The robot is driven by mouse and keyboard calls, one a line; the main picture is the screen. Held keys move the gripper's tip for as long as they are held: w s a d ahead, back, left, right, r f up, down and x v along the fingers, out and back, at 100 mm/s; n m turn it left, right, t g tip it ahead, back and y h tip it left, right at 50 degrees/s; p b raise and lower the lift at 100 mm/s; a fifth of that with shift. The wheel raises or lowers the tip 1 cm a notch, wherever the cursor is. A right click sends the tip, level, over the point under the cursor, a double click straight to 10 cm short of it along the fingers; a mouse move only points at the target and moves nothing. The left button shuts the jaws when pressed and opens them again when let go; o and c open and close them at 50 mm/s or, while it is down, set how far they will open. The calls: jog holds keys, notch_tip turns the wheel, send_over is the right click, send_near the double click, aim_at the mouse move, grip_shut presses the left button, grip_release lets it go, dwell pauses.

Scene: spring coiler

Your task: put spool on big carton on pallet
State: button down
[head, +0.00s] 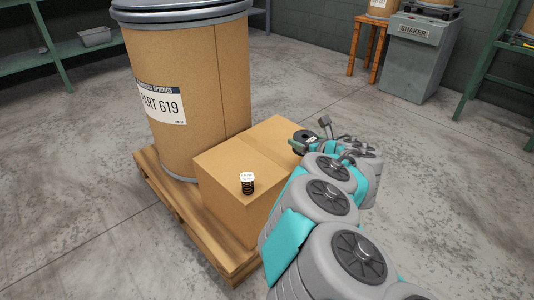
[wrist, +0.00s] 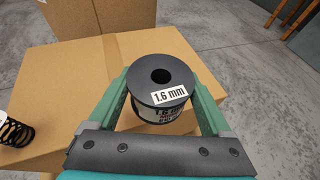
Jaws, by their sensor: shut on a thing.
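The spool (wrist: 158,92) is dark grey with a round centre hole and a "1.6 mm" label. My gripper (wrist: 160,98) is shut on it, one green finger on each side, and the spool is upright. In the head view the spool (head: 304,142) shows at the far right edge of the carton top, partly hidden by my arm. The big carton (head: 232,160) is a closed brown box standing on the wooden pallet (head: 165,195). In the wrist view the carton (wrist: 62,75) lies beneath the spool. I cannot tell whether the spool touches its top.
A small black spring with a white top (head: 247,183) stands on the carton's near part. A tall fibre drum (head: 185,90) marked "PART 619" stands behind it on the pallet. A shaker machine (head: 416,55), an orange stool (head: 370,40) and green shelving (head: 60,50) are farther back. Floor between is clear.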

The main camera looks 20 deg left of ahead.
jog(key=p, duration=0.1)
send_over(281, 136)
jog(key=shift+a+f, duration=0.1)
jog(key=shift+f, duration=0.6)
jog(key=shift+f+b, duration=0.65)
jog(key=shift+f, duration=1.1)
jog(key=shift+f, duration=0.2)
grip_release()
